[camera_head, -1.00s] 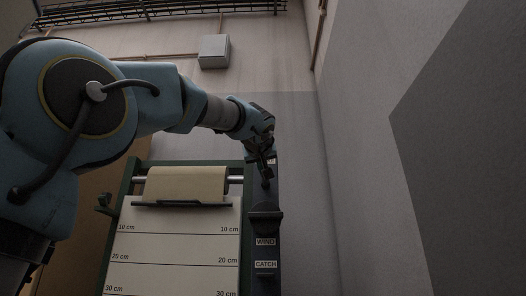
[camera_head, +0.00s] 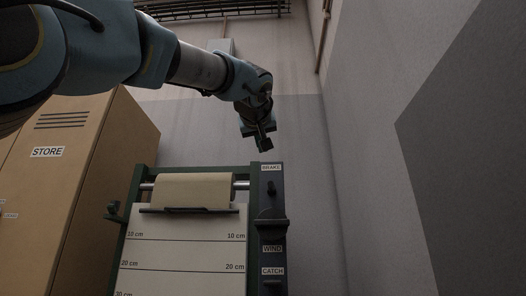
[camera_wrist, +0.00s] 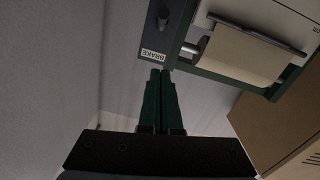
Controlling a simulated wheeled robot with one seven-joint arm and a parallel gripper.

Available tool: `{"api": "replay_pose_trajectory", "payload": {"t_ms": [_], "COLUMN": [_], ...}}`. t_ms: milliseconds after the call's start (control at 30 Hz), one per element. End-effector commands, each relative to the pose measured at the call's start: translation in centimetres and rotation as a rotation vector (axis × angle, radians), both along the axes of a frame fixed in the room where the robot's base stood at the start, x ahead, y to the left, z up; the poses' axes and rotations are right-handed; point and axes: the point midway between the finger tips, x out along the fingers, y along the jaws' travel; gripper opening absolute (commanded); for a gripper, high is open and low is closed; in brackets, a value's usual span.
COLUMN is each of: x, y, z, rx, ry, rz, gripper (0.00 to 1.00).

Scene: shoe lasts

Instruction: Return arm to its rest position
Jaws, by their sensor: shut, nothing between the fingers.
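My gripper (camera_head: 263,146) hangs from my arm above the top right of the scroll frame, apart from it. Its two dark fingers lie together, shut and empty, in the wrist view (camera_wrist: 161,78). Below it is the dark control panel (camera_head: 272,207) with labels BRAKE, WIND and CATCH. The brake knob (camera_head: 271,187) sits under the BRAKE label and also shows in the wrist view (camera_wrist: 163,14). The lower part of the panel is cut off by the picture's bottom edge.
A green frame (camera_head: 131,228) holds a paper roll (camera_head: 194,188) and a white sheet marked in centimetres (camera_head: 185,254). A tan STORE cabinet (camera_head: 85,160) stands at left. A grey box (camera_head: 221,46) is on the back wall. Open air lies right of the panel.

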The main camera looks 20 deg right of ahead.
Motion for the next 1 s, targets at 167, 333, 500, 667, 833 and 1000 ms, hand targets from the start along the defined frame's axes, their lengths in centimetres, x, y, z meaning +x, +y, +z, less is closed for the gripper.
{"api": "replay_pose_trajectory", "payload": {"t_ms": [167,333,500,667,833,1000], "x": [0.0,0.0,0.0,1.1,5.6,10.3], "y": [0.0,0.0,0.0,-0.1,0.1,2.6], "z": [0.0,0.0,0.0,-1.8,-9.9,-21.3], "rx": [0.000,0.000,0.001,0.032,0.164,0.321], "ry": [0.001,0.001,0.001,0.022,0.125,0.281], "rz": [0.000,0.000,0.001,0.009,0.042,0.079], "gripper": [0.00,0.00,0.00,0.00,0.00,0.00]}}
